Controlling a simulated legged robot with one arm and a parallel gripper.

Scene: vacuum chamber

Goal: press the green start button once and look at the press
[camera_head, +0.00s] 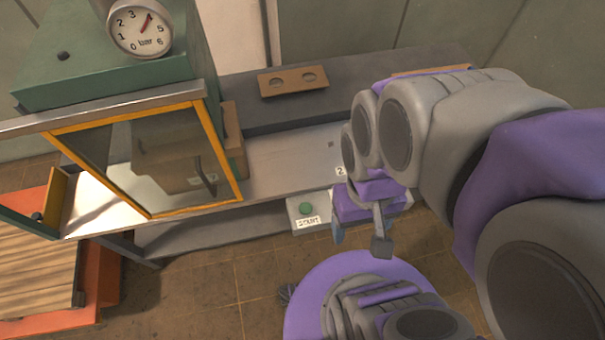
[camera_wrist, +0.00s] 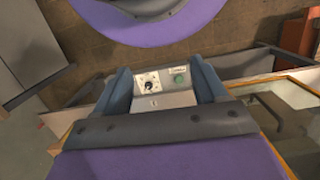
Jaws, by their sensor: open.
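The green start button (camera_head: 305,208) sits on a small light box with a START label (camera_head: 307,222), at the front edge of the grey bench. In the wrist view the green button (camera_wrist: 180,79) shows between my open fingers, nearer the right one, beside a round dial with a knob (camera_wrist: 150,84). My gripper (camera_head: 360,239) is open and empty, to the right of the button in the head view and apart from it. The green press housing (camera_head: 115,60) stands at the upper left. Its gauge (camera_head: 140,28), marked in bar, has a red needle pointing up and right. A yellow-framed glass panel (camera_head: 150,160) is below it.
A brown plate with two round holes (camera_head: 292,80) lies on the bench's back ledge. A cardboard box (camera_head: 232,135) stands behind the glass panel. An orange-edged wooden pallet (camera_head: 38,270) is at the lower left. Tiled floor (camera_head: 205,285) is open in front of the bench.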

